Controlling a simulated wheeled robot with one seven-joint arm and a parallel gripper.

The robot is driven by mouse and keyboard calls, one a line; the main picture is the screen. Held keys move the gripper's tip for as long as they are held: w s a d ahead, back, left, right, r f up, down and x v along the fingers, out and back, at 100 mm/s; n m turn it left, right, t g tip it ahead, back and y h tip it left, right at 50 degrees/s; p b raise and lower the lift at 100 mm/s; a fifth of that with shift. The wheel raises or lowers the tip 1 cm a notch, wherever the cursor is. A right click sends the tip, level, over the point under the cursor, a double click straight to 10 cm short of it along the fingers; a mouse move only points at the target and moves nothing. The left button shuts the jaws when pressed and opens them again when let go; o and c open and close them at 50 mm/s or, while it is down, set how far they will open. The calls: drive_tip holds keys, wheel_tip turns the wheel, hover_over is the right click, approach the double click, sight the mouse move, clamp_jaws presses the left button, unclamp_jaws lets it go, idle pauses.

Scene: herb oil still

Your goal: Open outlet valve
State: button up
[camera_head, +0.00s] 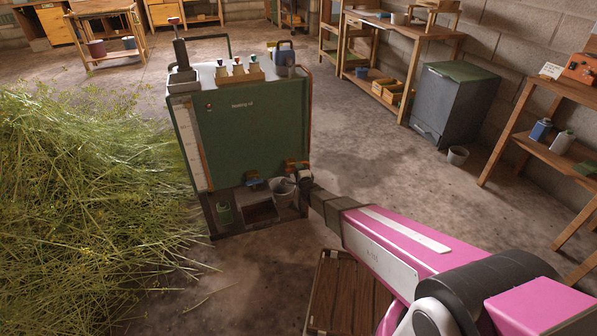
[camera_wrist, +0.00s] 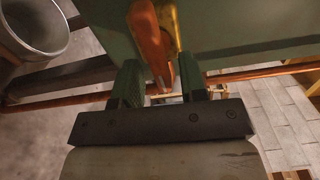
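The green still (camera_head: 250,130) stands upright with a pale top. An orange valve (camera_head: 292,165) sits low on its right side, beside my gripper (camera_head: 303,180). A second valve with a blue part (camera_head: 254,183) sits low near the middle. In the wrist view an orange-copper lever (camera_wrist: 150,42) reaches down between the two green fingers of my gripper (camera_wrist: 165,88). The fingers are apart on either side of its tip, and I see no clear grip on it. The lever's far end and the valve body are partly hidden.
A grey bucket (camera_head: 283,190) stands under the valves, left of my gripper; it also shows in the wrist view (camera_wrist: 35,25). A copper pipe (camera_wrist: 60,98) runs across behind the fingers. A wooden slatted crate (camera_head: 345,295) lies below my arm. Cut herbs (camera_head: 80,190) heap at left.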

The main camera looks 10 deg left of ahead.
idle(0.3)
drive_tip(key=v, duration=1)
drive_tip(key=shift+s+d, duration=0.2)
drive_tip(key=shift+s, duration=0.15)
drive_tip(key=d+r+n+g+h, duration=0.2)
drive_tip(key=d+n+g+h, duration=0.15)
drive_tip(key=d, duration=0.75)
drive_tip(key=d+r+n+g+h, duration=0.25)
drive_tip(key=d+h, duration=0.25)
drive_tip(key=d, duration=0.5)
drive_tip(key=s+d+r+n+g, duration=0.3)
drive_tip(key=s+d+g, duration=0.1)
drive_tip(key=s+d, duration=0.3)
drive_tip(key=s+d+r+n+g+h, duration=0.1)
drive_tip(key=s+d+r+n+g, duration=0.2)
drive_tip(key=s+d, duration=0.5)
drive_tip(key=shift+r+g, duration=0.85)
drive_tip(key=shift+g, duration=0.05)
drive_tip(key=shift+s+d, duration=0.1)
drive_tip(key=shift+d, duration=0.05)
